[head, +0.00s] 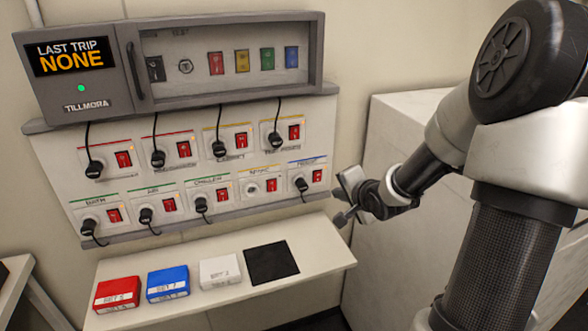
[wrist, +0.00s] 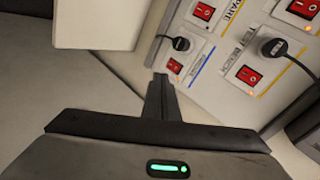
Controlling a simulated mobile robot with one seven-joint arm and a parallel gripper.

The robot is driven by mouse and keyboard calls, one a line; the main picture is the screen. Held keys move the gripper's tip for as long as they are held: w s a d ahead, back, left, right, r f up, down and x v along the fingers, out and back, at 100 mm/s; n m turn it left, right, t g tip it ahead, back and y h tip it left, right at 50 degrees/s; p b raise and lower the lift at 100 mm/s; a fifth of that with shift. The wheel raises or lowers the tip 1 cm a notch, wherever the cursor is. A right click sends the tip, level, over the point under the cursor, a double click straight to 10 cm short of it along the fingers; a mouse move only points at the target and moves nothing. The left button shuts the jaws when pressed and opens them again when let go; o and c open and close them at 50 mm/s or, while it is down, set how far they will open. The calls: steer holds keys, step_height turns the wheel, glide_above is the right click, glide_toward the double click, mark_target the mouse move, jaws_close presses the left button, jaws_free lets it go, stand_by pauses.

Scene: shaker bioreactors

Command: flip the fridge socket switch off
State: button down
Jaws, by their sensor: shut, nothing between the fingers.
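The socket panel (head: 180,165) carries two rows of sockets with red rocker switches. The lower-right socket has a blue stripe and a label too blurred to read surely; it is likely the fridge one. Its black plug (head: 301,185) is in and its red switch (head: 317,176) is to the right. In the wrist view this plug (wrist: 180,43) and switch (wrist: 174,66) show just beyond my fingers. Which way the switch is set I cannot tell. My gripper (head: 343,203) is shut and empty, just right of the panel's lower-right corner. Its fingers (wrist: 161,90) appear apart from the switch.
Left of the blue-striped socket is a plugless socket labelled SPARE (head: 254,188). Other plugged sockets with cords surround it. Below, a shelf (head: 315,255) holds red (head: 117,294), blue (head: 168,283) and white (head: 220,271) boxes and a black mat (head: 271,263). A white cabinet (head: 400,120) stands right.

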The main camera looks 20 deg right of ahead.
steer(key=shift+w+d+m+t+y, duration=0.3)
steer(key=shift+m+t, duration=0.2)
steer(key=shift+m, duration=0.25)
steer(key=shift+w+d+m+t+y, duration=0.2)
steer(key=shift+w+d+m+t, duration=0.25)
steer(key=shift+m, duration=0.3)
steer(key=shift+a+f+b, duration=0.1)
steer(key=shift+f+b, duration=0.05)
steer(key=shift+b, duration=0.15)
steer(key=b, duration=0.2)
glide_toward(317, 175)
step_height(317, 175, down, 3)
steer(key=w, duration=0.2)
steer(key=shift+w+a+r, duration=0.1)
steer(key=shift+w+r, duration=0.05)
steer(key=shift+w, duration=0.35)
steer(key=shift+w+a+r, duration=0.1)
steer(key=shift+w+r, duration=0.05)
steer(key=shift+w, duration=0.4)
steer(key=shift+w+r, duration=0.1)
steer(key=shift+w, duration=0.55)
